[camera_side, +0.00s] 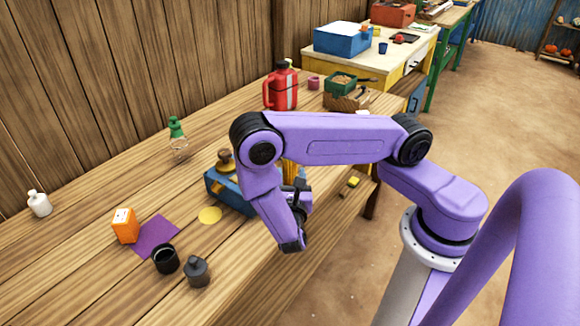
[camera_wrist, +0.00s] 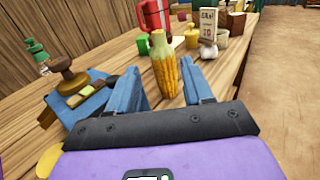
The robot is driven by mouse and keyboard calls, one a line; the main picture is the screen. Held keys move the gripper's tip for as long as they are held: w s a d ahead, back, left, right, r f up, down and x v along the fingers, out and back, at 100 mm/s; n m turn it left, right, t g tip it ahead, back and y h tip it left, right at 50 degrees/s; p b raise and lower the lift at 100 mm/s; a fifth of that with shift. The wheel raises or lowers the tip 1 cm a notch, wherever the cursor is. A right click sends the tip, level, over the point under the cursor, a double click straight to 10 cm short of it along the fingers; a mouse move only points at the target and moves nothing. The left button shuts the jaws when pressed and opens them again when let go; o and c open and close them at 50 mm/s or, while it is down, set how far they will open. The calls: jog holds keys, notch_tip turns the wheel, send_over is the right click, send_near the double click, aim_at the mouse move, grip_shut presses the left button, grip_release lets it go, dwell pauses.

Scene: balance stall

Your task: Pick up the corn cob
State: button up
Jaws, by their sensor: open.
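The corn cob (camera_wrist: 164,70) is yellow-orange with a pale green top and stands upright on the wooden bench in the wrist view. My gripper (camera_wrist: 160,80) is open, with one blue finger to the left and one to the right of the cob in the picture. I cannot tell whether the cob is fully between the fingers or just beyond them. In the side view only a yellow strip of the cob (camera_side: 290,172) shows behind my arm, and my fingers are mostly hidden.
A blue balance base (camera_side: 229,193) with a brown knob stands close to my gripper. A red canister (camera_side: 282,88), a green box (camera_side: 340,82) and a lettered sign (camera_wrist: 208,25) are farther back. A black cup (camera_side: 165,260) and a dark weight (camera_side: 197,271) stand near the front.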

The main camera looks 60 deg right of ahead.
jog(key=x, duration=1.2)
jog(key=shift+r, duration=0.1)
jog(key=shift+c, duration=0.4)
grip_shut()
